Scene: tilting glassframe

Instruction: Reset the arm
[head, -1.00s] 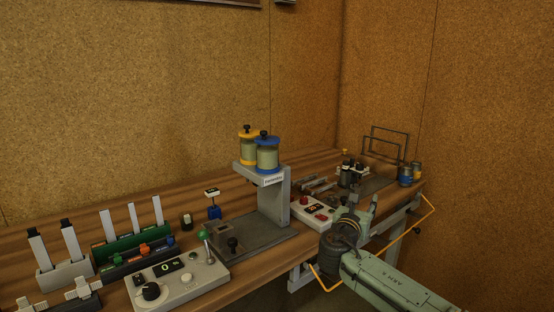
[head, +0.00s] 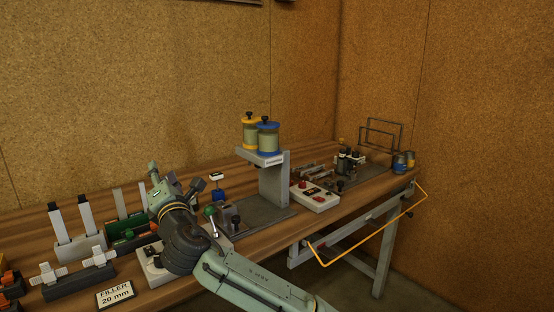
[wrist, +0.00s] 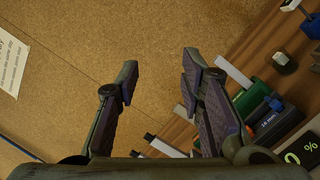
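My gripper (head: 166,184) is raised over the left part of the workbench in the head view, in front of the green holder and above the control box. In the wrist view my gripper (wrist: 155,85) has its two fingers spread well apart with nothing between them; mostly the cork wall shows behind. My arm reaches in from the bottom, bent at the wrist, and hides much of the control box (head: 152,270).
The dispenser stand (head: 274,185) with yellow-lid and blue-lid jars stands right of my gripper. A holder with white strips (head: 76,248) is at left, beside a green holder (head: 122,230). A red-button box (head: 315,197) and wire frames (head: 380,135) are farther right. A yellow rail (head: 370,236) runs along the bench front.

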